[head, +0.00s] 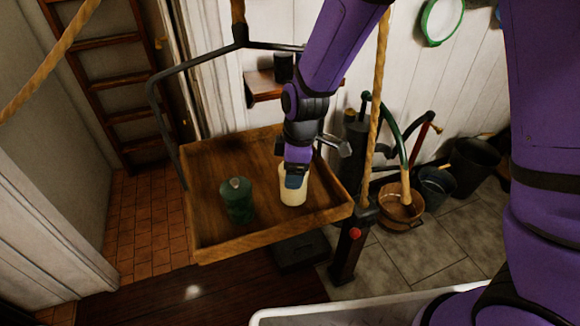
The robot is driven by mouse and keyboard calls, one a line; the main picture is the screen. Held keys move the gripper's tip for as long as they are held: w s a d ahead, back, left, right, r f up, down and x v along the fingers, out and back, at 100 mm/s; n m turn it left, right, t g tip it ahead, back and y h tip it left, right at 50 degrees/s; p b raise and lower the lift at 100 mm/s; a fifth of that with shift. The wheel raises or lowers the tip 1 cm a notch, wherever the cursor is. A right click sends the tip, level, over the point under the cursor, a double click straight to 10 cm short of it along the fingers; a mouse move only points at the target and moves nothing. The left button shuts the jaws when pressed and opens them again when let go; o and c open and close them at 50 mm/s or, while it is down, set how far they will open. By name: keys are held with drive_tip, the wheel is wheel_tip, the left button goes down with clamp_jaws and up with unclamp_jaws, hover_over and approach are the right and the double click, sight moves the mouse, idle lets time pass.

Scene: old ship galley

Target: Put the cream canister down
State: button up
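The cream canister (293,192) is upright in the right part of a hanging wooden tray (215,246). My gripper (296,180) is above it and reaches down to its top, with a finger against its upper side. The far finger is hidden, so I cannot tell whether the gripper is shut on the canister. The canister's base appears to be at the tray floor, but contact is not clear. A dark green canister (238,203) stands to the left of it in the same tray.
A dark metal frame (165,120) and ropes (377,110) surround the tray. A pump-like post (350,240) stands close to the tray's right side. Buckets (400,203) sit on the floor at right. The tray's back left is bare.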

drive_tip(key=shift+f, duration=0.35)
drive_tip(key=shift+f, duration=0.15)
drive_tip(key=o, duration=1.2)
wheel_tip(320, 180, up, 12)
drive_tip(key=d, duration=0.2)
drive_tip(key=s+d+r+m+t, duration=0.1)
drive_tip(key=s+d+r+m, duration=0.25)
drive_tip(key=d+r, duration=0.3)
drive_tip(key=s+d+r+m+t, duration=0.2)
drive_tip(key=s+d+r+m, duration=0.1)
drive_tip(key=d+r+m, duration=0.3)
drive_tip(key=shift+s+d+r+m+t+h, duration=0.3)
drive_tip(key=shift+s+d+r+m, duration=0.55)
drive_tip(key=shift+s+d+m, duration=0.75)
drive_tip(key=shift+s+d+r+m+t+h, duration=0.15)
drive_tip(key=shift+s+d+r+m+t, duration=0.55)
drive_tip(key=shift+s+d, duration=1.5)
drive_tip(key=shift+s+d+r+m+t+h, duration=0.1)
drive_tip(key=shift+s+d+r+m+h, duration=0.15)
drive_tip(key=shift+s+d+r+m, duration=1.2)
